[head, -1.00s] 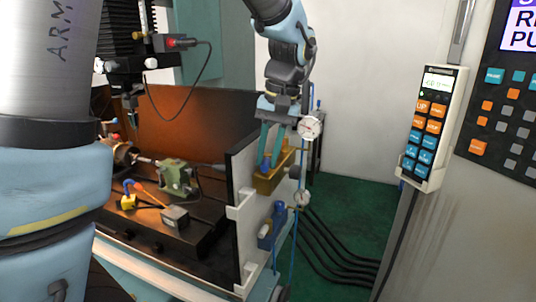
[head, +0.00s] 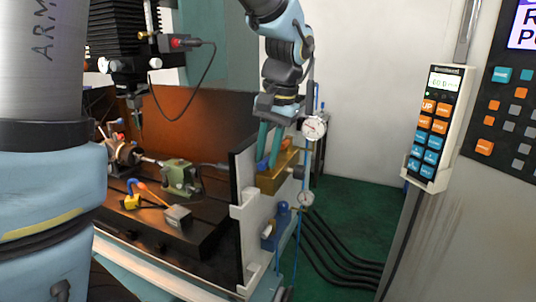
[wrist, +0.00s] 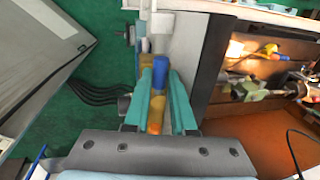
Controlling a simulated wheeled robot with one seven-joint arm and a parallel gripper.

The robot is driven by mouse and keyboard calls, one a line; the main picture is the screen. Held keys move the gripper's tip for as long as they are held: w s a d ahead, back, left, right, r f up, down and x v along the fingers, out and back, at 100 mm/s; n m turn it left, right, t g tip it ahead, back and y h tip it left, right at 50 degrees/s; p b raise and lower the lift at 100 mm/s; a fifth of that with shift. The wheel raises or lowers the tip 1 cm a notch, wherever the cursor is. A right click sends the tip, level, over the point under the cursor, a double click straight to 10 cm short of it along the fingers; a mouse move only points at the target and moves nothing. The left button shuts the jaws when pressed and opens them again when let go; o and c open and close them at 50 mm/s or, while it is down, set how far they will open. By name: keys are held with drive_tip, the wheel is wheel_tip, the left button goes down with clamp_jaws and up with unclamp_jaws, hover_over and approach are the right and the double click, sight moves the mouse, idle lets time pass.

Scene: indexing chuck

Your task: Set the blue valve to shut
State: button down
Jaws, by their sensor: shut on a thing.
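The blue valve handle (wrist: 160,72) is a short blue cylinder on a brass-coloured block (head: 278,182), mounted on the pale side panel of the machine. My gripper (head: 268,160) reaches down to the block with its teal fingers. In the wrist view, its fingers (wrist: 160,80) stand on either side of the blue handle and are shut on it. An orange handle (wrist: 157,115) stands beside the blue one on the same block and also shows between the fingers. The fingers partly hide the blue handle in the head view, so its exact turn is hard to tell.
Two dial gauges hang beside the block, the upper one (head: 314,127) close to my gripper. A blue fitting (head: 283,215) sits lower on the panel. A control pendant (head: 434,130) hangs at the right. Black hoses (head: 340,262) cross the green floor.

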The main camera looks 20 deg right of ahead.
drive_tip(key=c, duration=1)
unclamp_jaws()
